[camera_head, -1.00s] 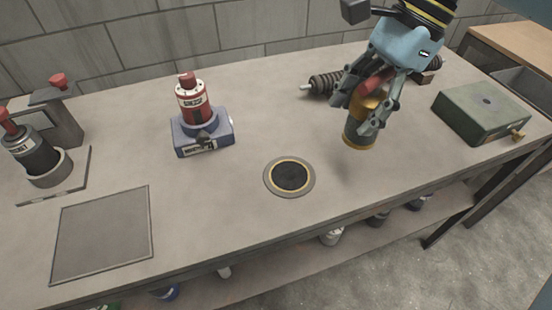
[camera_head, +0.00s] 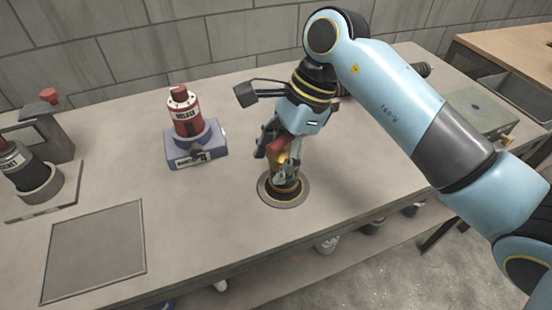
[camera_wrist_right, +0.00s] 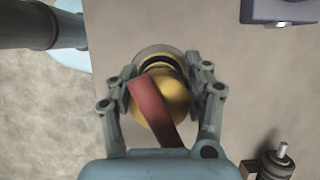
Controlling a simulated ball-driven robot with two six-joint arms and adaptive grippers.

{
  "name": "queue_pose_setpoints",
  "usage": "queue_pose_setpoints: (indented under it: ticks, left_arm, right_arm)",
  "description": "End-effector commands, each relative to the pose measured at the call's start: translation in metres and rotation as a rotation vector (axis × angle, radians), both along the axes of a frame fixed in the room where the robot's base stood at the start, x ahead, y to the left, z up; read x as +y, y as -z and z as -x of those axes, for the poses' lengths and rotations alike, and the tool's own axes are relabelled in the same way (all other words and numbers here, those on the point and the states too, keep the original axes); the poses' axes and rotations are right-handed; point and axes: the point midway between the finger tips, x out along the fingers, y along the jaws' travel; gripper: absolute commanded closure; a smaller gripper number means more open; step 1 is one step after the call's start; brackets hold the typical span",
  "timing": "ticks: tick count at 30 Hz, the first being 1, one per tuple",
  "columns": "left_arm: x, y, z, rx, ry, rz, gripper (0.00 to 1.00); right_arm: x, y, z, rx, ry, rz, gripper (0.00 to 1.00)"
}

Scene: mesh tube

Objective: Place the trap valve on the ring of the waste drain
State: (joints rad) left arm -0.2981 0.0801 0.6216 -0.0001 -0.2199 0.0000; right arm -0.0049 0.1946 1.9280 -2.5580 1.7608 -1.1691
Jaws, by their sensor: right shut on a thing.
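My right gripper (camera_head: 281,160) is shut on the trap valve, a brass-coloured body (camera_wrist_right: 166,95) with a red lever (camera_wrist_right: 153,110). In the head view the gripper fingers hide much of the valve. The valve is over the waste drain (camera_head: 264,196), a dark disc with a grey and yellow ring set in the bench top. In the right wrist view the ring's grey edge (camera_wrist_right: 147,53) shows behind the valve. I cannot tell whether the valve's lower end touches the ring. My left gripper is not in view.
A red canister (camera_head: 184,112) stands on a blue base (camera_head: 197,150) left of the drain. A flat grey plate (camera_head: 92,250) lies front left. A dark canister (camera_head: 15,165) stands far left. A green box (camera_head: 484,112) sits at the right, partly behind my arm.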

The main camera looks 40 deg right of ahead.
Motion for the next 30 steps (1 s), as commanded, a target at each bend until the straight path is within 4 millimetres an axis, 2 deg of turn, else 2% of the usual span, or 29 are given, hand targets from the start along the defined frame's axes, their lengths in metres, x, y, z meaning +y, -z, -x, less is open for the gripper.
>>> queue_pose_setpoints:
  ticks: [3,13,14,19,30]
  left_arm:
    - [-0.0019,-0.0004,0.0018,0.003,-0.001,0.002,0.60]
    - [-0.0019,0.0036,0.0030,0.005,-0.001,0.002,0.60]
    - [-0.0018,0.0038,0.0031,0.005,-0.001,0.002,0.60]
    - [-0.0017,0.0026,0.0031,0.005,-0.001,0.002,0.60]
    - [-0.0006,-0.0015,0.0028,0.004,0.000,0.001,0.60]
  right_arm:
    - [-0.0001,0.0079,0.0001,-0.001,0.000,0.000,0.89]
    - [-0.0002,0.0119,-0.0001,-0.002,0.001,0.000,0.89]
    - [-0.0003,0.0122,0.0000,-0.001,0.000,0.000,0.49]
    - [-0.0003,0.0109,0.0000,-0.002,0.001,0.000,0.26]
    - [-0.0014,0.0047,-0.0002,-0.003,0.000,0.001,0.25]
